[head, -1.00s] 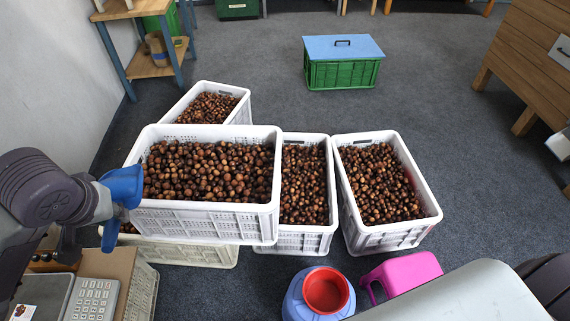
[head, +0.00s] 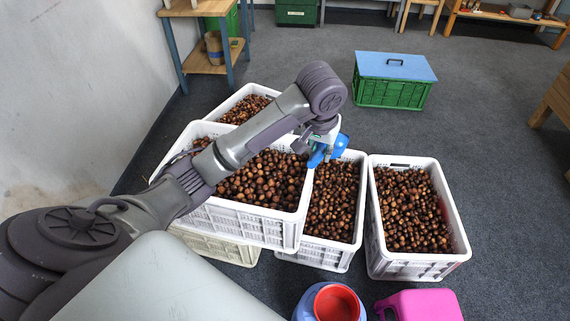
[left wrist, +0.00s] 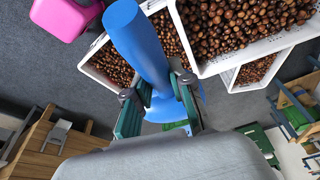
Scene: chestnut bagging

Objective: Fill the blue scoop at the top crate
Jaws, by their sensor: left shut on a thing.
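My left gripper (head: 318,140) is shut on the blue scoop (head: 328,152). The top crate is white, heaped with brown chestnuts (head: 270,180), and stacked on a cream crate (head: 215,243). My forearm hides part of it. I cannot see the scoop's bowl well enough to tell whether it holds chestnuts. My right gripper is out of view.
White crates of chestnuts stand close by: one behind (head: 232,95), one beside (head: 318,255), and one to the right (head: 405,265). A blue tub with a red opening (head: 336,304) and a pink container (head: 420,305) are in front. A green crate with a blue lid (head: 394,68) stands behind on open floor.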

